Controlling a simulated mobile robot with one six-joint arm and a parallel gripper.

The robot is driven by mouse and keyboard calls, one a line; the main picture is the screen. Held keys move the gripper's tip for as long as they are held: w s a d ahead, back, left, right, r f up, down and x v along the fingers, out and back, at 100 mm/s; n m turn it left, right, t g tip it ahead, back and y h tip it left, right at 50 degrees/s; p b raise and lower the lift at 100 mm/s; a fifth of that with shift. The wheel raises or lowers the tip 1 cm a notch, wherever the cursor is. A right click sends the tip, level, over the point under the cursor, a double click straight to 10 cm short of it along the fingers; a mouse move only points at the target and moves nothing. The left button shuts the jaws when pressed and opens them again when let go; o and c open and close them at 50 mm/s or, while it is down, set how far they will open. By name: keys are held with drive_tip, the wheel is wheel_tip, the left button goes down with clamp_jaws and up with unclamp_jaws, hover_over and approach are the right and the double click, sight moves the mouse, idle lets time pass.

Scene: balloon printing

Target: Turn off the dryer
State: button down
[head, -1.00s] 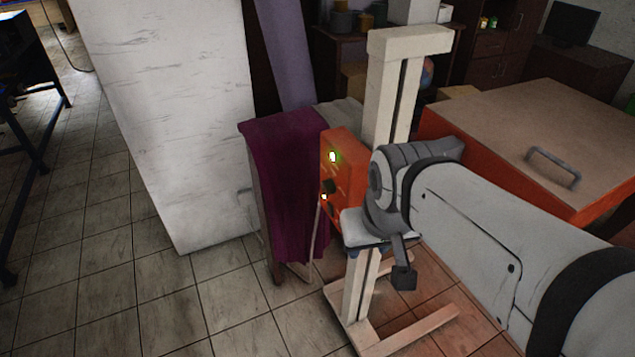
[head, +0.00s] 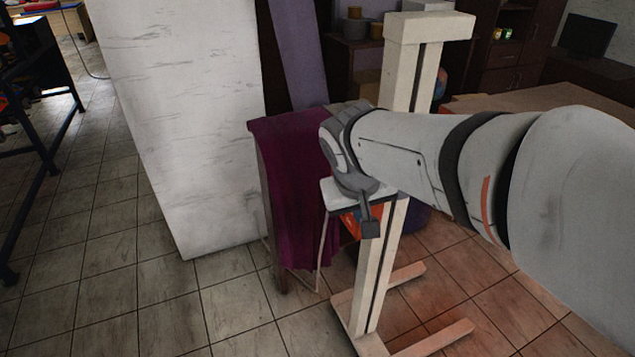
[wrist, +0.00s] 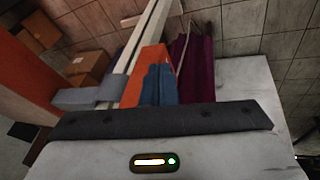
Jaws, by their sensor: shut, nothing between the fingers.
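The orange dryer (head: 350,222) is on a tall white stand (head: 397,70). In the head view my arm hides nearly all of it, including its front. In the wrist view an orange side of the dryer (wrist: 131,92) shows just left of and behind my blue fingers. My gripper (wrist: 161,70) is shut and empty, its two blue fingers side by side. The fingers overlap the dryer in the wrist view; I cannot tell whether they touch it. The dryer's buttons and lights are not visible now.
A purple cloth (head: 290,180) hangs left of the stand, beside a white block (head: 185,130). A brown-topped table (head: 540,97) is behind my arm at right. The stand's feet (head: 440,338) spread over the tiled floor.

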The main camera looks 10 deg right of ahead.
drive_tip(key=w+a+f+t+h+b, duration=0.1)
drive_tip(key=w+a+f+b, duration=0.3)
drive_tip(key=w, duration=0.3)
drive_tip(key=w+a+f+n+t+h+b, duration=0.1)
drive_tip(key=w+a+f+b, duration=0.3)
drive_tip(key=w, duration=0.4)
drive_tip(key=shift+a+f+t, duration=0.3)
drive_tip(key=shift+f, duration=0.3)
drive_tip(key=w+d+f, duration=0.6)
drive_tip(key=d+f, duration=0.1)
drive_tip(key=shift+d+f, duration=0.15)
drive_tip(key=shift+d, duration=0.1)
